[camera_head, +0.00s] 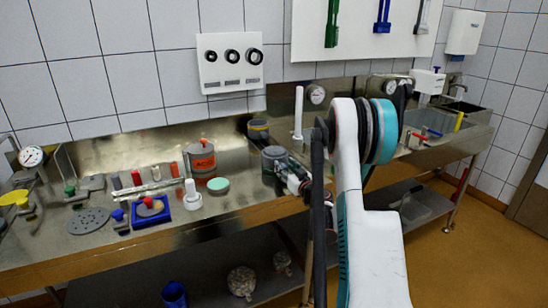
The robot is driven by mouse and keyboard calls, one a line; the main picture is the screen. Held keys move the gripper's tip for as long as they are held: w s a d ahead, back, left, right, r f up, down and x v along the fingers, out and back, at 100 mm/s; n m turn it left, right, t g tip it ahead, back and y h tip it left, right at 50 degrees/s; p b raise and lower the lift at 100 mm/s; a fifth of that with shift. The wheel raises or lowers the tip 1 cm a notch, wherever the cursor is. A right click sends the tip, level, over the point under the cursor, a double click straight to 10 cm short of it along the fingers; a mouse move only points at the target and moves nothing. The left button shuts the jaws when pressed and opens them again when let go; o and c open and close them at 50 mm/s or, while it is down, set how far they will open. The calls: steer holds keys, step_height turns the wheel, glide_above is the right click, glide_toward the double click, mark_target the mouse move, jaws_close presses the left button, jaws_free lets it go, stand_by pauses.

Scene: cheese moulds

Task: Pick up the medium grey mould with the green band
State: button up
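A medium-sized grey mould (269,166) stands upright on the steel counter (240,189), just left of my arm. It looks like the grey mould with the green band, but the band is too small and dark to make out surely. My gripper (289,178) is low at its right front side, very close to it. My arm hides part of the gripper, and the fingers are too small to tell open from shut. I cannot tell whether they touch the mould.
A grey mould with an orange band (201,158) and a yellow-banded one (258,130) stand nearby. A pale green disc (218,184), a white plunger-like piece (192,197) and a blue tray (151,212) lie left. A white upright tube (298,112) stands behind.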

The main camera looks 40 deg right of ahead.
steer(key=shift+w, duration=0.1)
jaws_close()
steer(key=shift+r, duration=0.15)
step_height(320, 180, up, 20)
steer(key=p, duration=0.7)
steer(key=shift+f, duration=0.2)
